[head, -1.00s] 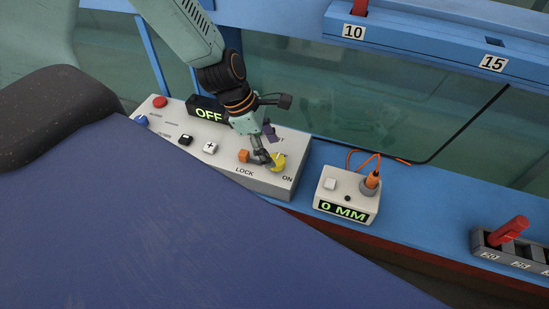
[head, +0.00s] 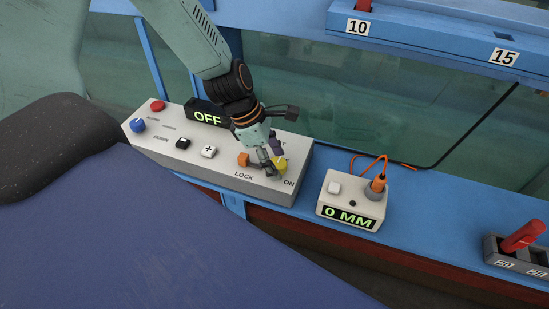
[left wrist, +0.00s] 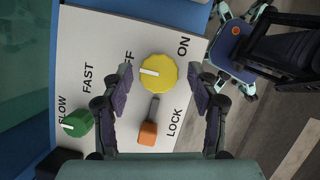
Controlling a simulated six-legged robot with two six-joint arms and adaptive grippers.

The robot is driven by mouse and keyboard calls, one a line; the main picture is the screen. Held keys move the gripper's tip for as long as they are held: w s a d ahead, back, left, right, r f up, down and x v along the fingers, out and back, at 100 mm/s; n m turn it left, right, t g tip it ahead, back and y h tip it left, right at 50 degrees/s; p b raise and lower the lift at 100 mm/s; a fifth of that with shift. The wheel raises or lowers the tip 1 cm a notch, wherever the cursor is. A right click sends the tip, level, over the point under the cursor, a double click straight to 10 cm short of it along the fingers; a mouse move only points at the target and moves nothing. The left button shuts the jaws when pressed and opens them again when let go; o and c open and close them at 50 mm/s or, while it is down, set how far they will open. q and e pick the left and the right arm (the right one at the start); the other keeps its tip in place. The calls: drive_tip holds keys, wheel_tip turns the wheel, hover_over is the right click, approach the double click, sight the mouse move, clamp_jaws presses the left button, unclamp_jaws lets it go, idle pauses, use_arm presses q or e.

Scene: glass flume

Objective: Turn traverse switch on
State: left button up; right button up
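The white control panel (head: 222,176) has a display (head: 207,117) reading OFF. Its round yellow knob (left wrist: 158,72) sits near the ON label, and the white pointer faces the partly hidden OFF label. An orange-tipped lock lever (left wrist: 148,132) lies beside the knob by the LOCK label, its grey stem toward the knob. In the head view the knob (head: 281,164) is partly covered by my left gripper (head: 272,163). In the left wrist view the left gripper (left wrist: 161,75) is open, one finger on each side of the knob with gaps visible. My right gripper is out of view.
A green knob (left wrist: 77,123) is beside SLOW and FAST. The panel also carries a red button (head: 158,106), a blue knob (head: 138,125) and a plus button (head: 208,151). A 0 MM gauge box (head: 353,197) with an orange cable stands right of the panel. Glass lies behind.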

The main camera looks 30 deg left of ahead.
use_arm(q)
drive_tip(key=shift+w, duration=0.15)
drive_tip(key=c, duration=1)
drive_tip(key=shift+m, duration=0.3)
drive_tip(key=m+g, duration=0.1)
drive_tip(key=m, duration=0.2)
drive_tip(key=shift+w, duration=0.2)
drive_tip(key=m+g, duration=0.1)
drive_tip(key=m, duration=0.2)
drive_tip(key=m+g+p, duration=0.1)
drive_tip(key=m, duration=0.1)
drive_tip(key=shift+w+m+g, duration=0.1)
drive_tip(key=shift+m+g, duration=0.2)
drive_tip(key=shift+m, duration=0.1)
drive_tip(key=m+g, duration=0.1)
drive_tip(key=m, duration=0.3)
drive_tip(key=shift+w+y+p, duration=0.15)
drive_tip(key=shift+y+p, duration=0.15)
drive_tip(key=shift+p, duration=0.1)
drive_tip(key=shift+d+r+m+g+y+p, duration=0.1)
drive_tip(key=shift+m+g+y+p, duration=0.4)
drive_tip(key=shift+m, duration=1.7)
drive_tip(key=shift+w, duration=0.1)
drive_tip(key=shift+m, duration=0.3)
